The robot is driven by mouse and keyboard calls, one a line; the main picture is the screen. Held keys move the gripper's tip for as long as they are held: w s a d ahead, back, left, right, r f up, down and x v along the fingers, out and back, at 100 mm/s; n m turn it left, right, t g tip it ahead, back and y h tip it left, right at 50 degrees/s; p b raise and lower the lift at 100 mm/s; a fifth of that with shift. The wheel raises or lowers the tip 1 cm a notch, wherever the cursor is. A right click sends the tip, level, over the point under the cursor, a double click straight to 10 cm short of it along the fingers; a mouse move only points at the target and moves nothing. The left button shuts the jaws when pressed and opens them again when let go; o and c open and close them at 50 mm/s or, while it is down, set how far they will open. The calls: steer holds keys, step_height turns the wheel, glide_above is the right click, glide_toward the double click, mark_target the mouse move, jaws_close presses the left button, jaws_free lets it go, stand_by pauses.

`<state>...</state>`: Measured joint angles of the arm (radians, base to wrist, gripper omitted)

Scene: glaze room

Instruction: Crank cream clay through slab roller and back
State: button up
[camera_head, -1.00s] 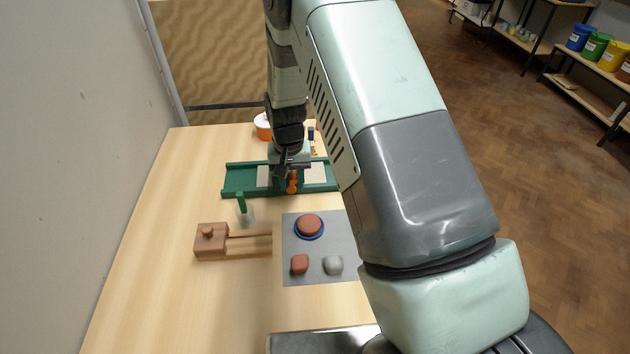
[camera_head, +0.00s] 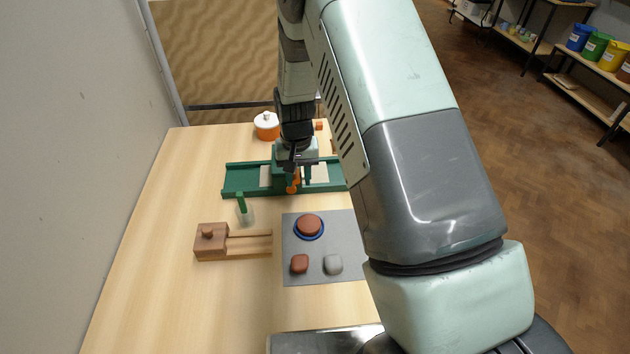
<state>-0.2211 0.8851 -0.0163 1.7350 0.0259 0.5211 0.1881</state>
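The slab roller is a long green tray (camera_head: 240,181) with a green roller housing across its middle, lying across the far part of the table. The cream clay (camera_head: 321,173) is a flat pale slab in the tray, showing on both sides of the housing. An orange crank (camera_head: 293,184) is on the housing's near side. My gripper (camera_head: 295,165) points down at the housing, just above and behind the crank. Its dark fingers overlap the housing and crank top. Whether they are closed on the crank is hidden.
An orange pot with a white lid (camera_head: 266,125) stands behind the roller. A green-handled tool (camera_head: 242,207), a wooden block device (camera_head: 232,241) and a grey mat (camera_head: 315,274) with clay lumps and a blue-rimmed disc lie nearer. The left table side is clear.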

steer(key=shift+s+d+f, duration=0.1)
steer(key=shift+d+f, duration=0.2)
steer(key=shift+d, duration=0.4)
steer(key=shift+d+f, duration=0.3)
steer(key=shift+d, duration=0.4)
steer(key=shift+d+f, duration=0.8)
steer(key=shift+a, duration=0.1)
steer(key=shift+a+r, duration=0.1)
steer(key=shift+a, duration=0.05)
step_height(320, 180, up, 7)
